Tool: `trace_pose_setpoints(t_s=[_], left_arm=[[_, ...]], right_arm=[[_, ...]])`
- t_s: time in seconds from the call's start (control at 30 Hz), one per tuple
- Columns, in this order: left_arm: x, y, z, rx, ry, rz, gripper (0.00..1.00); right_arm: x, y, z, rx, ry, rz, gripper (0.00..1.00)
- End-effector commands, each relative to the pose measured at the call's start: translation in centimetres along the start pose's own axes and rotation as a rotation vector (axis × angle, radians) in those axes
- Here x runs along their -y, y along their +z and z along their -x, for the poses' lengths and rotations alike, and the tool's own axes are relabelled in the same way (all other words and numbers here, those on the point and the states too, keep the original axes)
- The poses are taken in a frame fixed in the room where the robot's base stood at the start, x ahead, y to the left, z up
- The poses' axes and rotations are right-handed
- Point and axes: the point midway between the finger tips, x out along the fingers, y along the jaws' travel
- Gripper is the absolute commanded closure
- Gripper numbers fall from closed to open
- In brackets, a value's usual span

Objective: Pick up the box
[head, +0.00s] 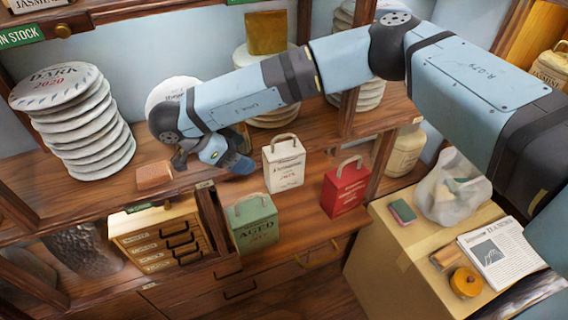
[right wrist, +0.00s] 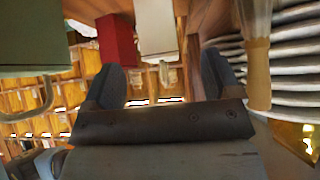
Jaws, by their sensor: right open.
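Three tin-like boxes with handles stand on the wooden counter: a white box (head: 284,165), a red box (head: 345,188) and a green box (head: 252,225). My right gripper (head: 210,162) is open and empty, left of the white box and above the shelf, apart from all three. In the right wrist view, the red box (right wrist: 116,40) and white box (right wrist: 156,28) show beyond the open fingers (right wrist: 164,82), with the green box (right wrist: 35,38) at the left. My left gripper is not in view.
Stacked tea cakes (head: 80,125) stand at the left, with a small brown block (head: 154,175) beside them. A small drawer cabinet (head: 160,238) is below. A cardboard carton (head: 400,260) at the right holds a sponge (head: 402,211), plastic bag (head: 450,190) and newspaper (head: 500,253).

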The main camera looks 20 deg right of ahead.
Motion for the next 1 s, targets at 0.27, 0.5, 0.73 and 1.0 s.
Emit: trace_pose_setpoints(t_s=[0.27,0.5,0.73,1.0], left_arm=[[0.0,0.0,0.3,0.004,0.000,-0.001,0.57],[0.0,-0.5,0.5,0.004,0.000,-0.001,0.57],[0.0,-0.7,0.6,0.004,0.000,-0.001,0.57],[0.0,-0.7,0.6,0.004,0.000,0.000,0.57]], right_arm=[[-0.1,0.1,-4.0,0.002,0.001,0.001,0.17],[-0.5,0.5,-6.3,0.002,0.005,0.003,0.17],[-0.6,0.7,-9.2,0.002,0.003,0.001,0.17],[-0.5,0.7,-9.4,0.001,0.001,0.001,0.17]])
